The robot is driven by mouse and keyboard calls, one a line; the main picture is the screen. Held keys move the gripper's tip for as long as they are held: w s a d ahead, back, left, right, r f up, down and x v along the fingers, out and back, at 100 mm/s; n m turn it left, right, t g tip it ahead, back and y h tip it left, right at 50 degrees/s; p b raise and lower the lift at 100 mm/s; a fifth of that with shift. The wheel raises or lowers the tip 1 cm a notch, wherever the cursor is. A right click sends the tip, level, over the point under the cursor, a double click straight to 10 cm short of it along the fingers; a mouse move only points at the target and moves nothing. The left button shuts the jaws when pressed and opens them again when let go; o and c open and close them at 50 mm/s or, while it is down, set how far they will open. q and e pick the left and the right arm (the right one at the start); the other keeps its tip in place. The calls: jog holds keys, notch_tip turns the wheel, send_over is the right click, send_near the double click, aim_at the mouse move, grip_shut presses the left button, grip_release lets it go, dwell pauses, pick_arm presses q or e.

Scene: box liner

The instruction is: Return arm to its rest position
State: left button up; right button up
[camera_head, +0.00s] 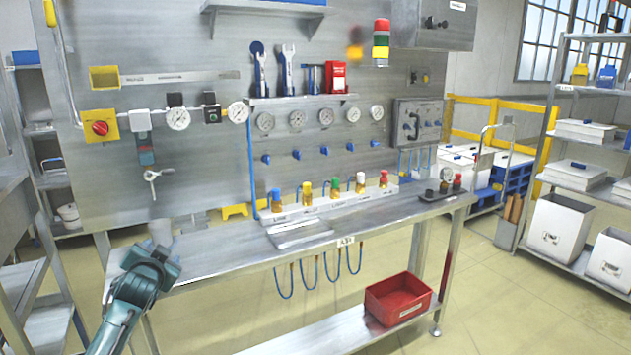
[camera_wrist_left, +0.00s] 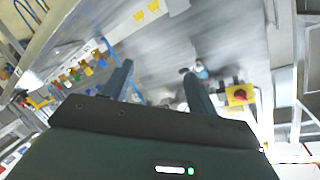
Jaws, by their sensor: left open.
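My left arm (camera_head: 118,315) comes in from the lower left in the head view. Its gripper (camera_head: 155,258) is at the left front end of the steel workbench (camera_head: 215,250). In the left wrist view the two fingers of the left gripper (camera_wrist_left: 158,80) stand apart with nothing held between them. My right arm and gripper are not in view.
A white rack with colored-cap fittings (camera_head: 330,198) and a flat metal tray (camera_head: 300,233) are on the bench. A red bin (camera_head: 398,298) is on the lower shelf. The back panel carries gauges and a red knob (camera_head: 100,127). Floor (camera_head: 500,300) at right is free.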

pick_arm(q)
jog(key=d+r+n+t+h, duration=0.2)
jog(key=d+t+h, duration=0.1)
jog(key=d, duration=0.1)
jog(key=s+d+f+m+g+h, duration=0.1)
jog(key=s+d+f+g, duration=0.1)
jog(key=s+d+f, duration=0.55)
jog(key=s+d+f+m+g+h, duration=0.15)
jog(key=s+f, duration=0.35)
jog(key=f, duration=0.5)
jog(key=s+d+f+g, duration=0.1)
jog(key=s+d+f, duration=0.2)
jog(key=s, duration=0.5)
jog(key=s+d+f+n+g+h, duration=0.1)
jog(key=s+d+f, duration=0.2)
jog(key=s, duration=0.6)
jog(key=s+d+f+n+g+h, duration=0.1)
jog(key=s+d+f, duration=0.2)
jog(key=s, duration=0.6)
jog(key=shift+d+g, duration=0.35)
jog(key=shift+d, duration=0.9)
